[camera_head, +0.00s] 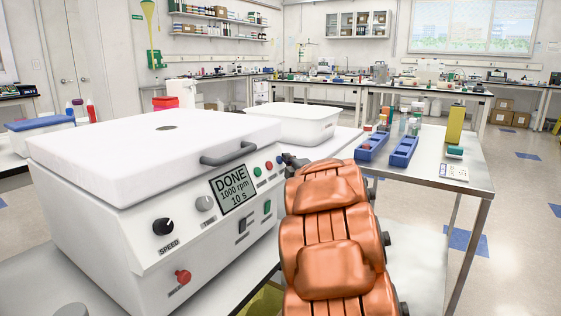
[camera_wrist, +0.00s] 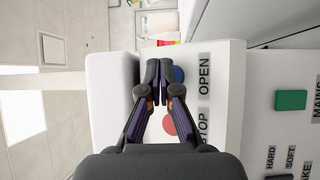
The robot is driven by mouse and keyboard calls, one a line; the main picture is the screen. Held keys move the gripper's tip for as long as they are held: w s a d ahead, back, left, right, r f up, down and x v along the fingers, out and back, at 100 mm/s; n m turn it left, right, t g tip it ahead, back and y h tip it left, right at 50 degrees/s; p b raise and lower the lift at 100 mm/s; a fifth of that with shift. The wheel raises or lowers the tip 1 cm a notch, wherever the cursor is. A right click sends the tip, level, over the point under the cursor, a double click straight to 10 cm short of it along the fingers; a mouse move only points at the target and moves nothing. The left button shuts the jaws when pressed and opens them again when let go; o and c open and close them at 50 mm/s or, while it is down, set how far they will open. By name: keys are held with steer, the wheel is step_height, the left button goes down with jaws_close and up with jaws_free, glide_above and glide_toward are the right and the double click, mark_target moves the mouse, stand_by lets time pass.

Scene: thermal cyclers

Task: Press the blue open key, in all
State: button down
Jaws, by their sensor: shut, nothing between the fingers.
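The white machine (camera_head: 120,190) stands on a bench with its lid (camera_head: 150,150) down. Its display (camera_head: 233,194) reads DONE, 1000 rpm, 10 s. The blue key (camera_head: 280,159) is the rightmost of three round keys on the front panel. In the wrist view the blue key (camera_wrist: 179,74) sits beside the word OPEN, partly hidden by my fingers. My gripper (camera_wrist: 159,68) is shut and empty, its tips overlapping the blue key's left edge in that view. Whether they touch the key cannot be told. In the head view my gripper (camera_head: 293,160) is small and partly hidden by my arm.
A red key (camera_head: 269,166) and a green key (camera_head: 257,171) sit left of the blue one. A grey handle (camera_head: 229,155) juts from the lid's front. A white tub (camera_head: 303,123) stands behind. A side table (camera_head: 466,181) with blue racks (camera_head: 404,151) is at right.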

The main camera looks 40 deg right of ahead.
steer(key=shift+w+a+f+b, duration=0.1)
steer(key=shift+w+f+b, duration=0.1)
steer(key=shift+w+b, duration=0.15)
stand_by(0.5)
steer(key=shift+s+r, duration=0.1)
stand_by(0.3)
steer(key=shift+s+d+r+p, duration=0.2)
steer(key=shift+s+r+p, duration=0.05)
steer(key=shift+s+p, duration=0.3)
steer(key=s+p, duration=0.1)
steer(key=s+d+r, duration=0.1)
steer(key=s, duration=0.1)
steer(key=s+r+p, duration=0.1)
steer(key=shift+s+d+r+p, duration=0.1)
steer(key=shift+s+d+p, duration=0.1)
steer(key=shift+p, duration=0.15)
stand_by(0.8)
